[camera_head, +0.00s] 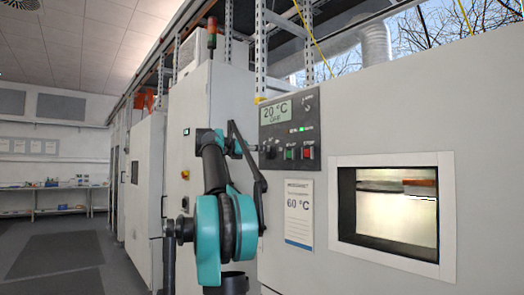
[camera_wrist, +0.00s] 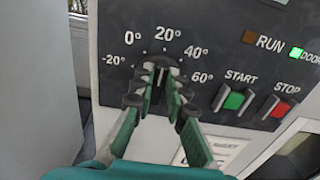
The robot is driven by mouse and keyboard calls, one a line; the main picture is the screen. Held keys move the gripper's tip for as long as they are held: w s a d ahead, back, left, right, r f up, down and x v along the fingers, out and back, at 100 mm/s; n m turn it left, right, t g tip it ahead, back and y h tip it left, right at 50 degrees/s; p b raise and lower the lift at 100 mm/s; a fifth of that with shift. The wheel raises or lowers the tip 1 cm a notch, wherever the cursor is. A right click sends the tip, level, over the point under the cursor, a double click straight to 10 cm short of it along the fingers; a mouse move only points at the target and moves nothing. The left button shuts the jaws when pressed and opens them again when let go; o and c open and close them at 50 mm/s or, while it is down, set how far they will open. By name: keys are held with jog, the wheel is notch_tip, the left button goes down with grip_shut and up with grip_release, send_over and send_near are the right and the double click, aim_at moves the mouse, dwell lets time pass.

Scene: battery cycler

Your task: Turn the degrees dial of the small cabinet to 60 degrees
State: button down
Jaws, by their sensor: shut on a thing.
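The degrees dial (camera_wrist: 161,63) is a black knob on the dark control panel (camera_wrist: 225,50) of the cabinet, with marks from -20° to 60° around it. Its top lies near the 20° mark; my fingers partly hide it, so its exact pointing is hard to read. My gripper (camera_wrist: 160,80) is shut on the dial, one finger on each side. In the head view the cabinet's display (camera_head: 277,113) reads 20 °C and OFF. There my gripper (camera_head: 252,148) reaches the panel's left side, and the dial is small and mostly hidden.
Right of the dial are a green START button (camera_wrist: 234,100) and a red STOP button (camera_wrist: 280,109). A paper sign (camera_head: 299,212) reading 60 °C hangs below the panel. A lit window (camera_head: 445,212) is at the right. Open floor (camera_head: 60,255) lies at the left.

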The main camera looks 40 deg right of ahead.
jog(key=shift+m, duration=0.4)
jog(key=shift+s+f+m, duration=0.2)
jog(key=shift+m, duration=2.35)
jog(key=shift+s+f+m, duration=0.15)
jog(key=shift+s+m, duration=0.1)
jog(key=shift+m, duration=2.25)
jog(key=shift+s+f+m, duration=0.2)
jog(key=shift+m, duration=2.35)
jog(key=c, duration=1.6)
grip_release()
jog(key=shift+o, duration=0.3)
